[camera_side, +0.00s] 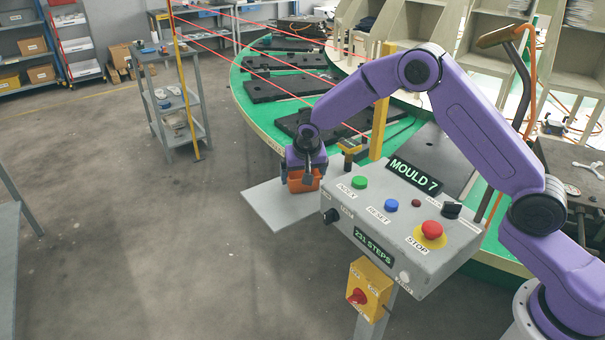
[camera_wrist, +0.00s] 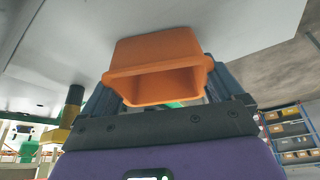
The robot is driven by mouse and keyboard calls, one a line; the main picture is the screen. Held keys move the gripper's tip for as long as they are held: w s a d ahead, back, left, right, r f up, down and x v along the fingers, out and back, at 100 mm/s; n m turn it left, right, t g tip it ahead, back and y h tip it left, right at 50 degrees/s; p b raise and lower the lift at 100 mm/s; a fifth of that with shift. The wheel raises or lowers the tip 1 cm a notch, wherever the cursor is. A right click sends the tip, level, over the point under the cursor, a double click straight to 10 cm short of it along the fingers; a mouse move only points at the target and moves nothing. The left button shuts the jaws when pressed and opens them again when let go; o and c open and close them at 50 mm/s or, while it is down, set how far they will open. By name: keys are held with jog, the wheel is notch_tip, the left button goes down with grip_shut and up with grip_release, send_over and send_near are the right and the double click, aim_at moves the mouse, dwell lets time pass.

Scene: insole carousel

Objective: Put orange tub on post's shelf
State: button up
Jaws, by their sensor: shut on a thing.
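The orange tub (camera_side: 302,184) is in my gripper (camera_side: 305,177), over the post's shelf in the side view. In the wrist view the tub (camera_wrist: 158,52) sits between the two dark fingers of my gripper (camera_wrist: 160,82), its opening facing the camera. The shelf is a flat grey plate (camera_side: 268,208) on the left of the control post; it also shows behind the tub in the wrist view (camera_wrist: 235,22). I cannot tell whether the tub's base touches the plate. The fingertips are partly hidden by the tub.
The control box (camera_side: 400,222) with buttons and a red stop knob stands right of the shelf. A yellow upright (camera_side: 381,115) and the green carousel (camera_side: 252,100) with black moulds are behind. Red beams cross above the carousel. Open floor lies left of the shelf.

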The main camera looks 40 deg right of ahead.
jog(key=shift+f, duration=0.1)
jog(key=o, duration=0.7)
jog(key=v, duration=1.2)
jog(key=s+a+r+n+y, duration=0.1)
jog(key=s+n, duration=0.1)
jog(key=s, duration=0.3)
jog(key=s+a+r+n, duration=0.1)
jog(key=s+r+n, duration=0.15)
jog(key=s, duration=0.35)
jog(key=s+d+n+g, duration=0.1)
jog(key=s+n, duration=0.3)
jog(key=s, duration=0.6)
jog(key=s+d+f+n+g, duration=0.1)
jog(key=s+d+n, duration=0.3)
jog(key=s, duration=0.6)
jog(key=s+d+n+g+y, duration=0.1)
jog(key=s+n, duration=0.3)
jog(key=s, duration=0.6)
jog(key=shift+s+d+f+n+g, duration=0.2)
jog(key=shift+d+f+n+g, duration=0.15)
jog(key=shift+d+g, duration=0.25)
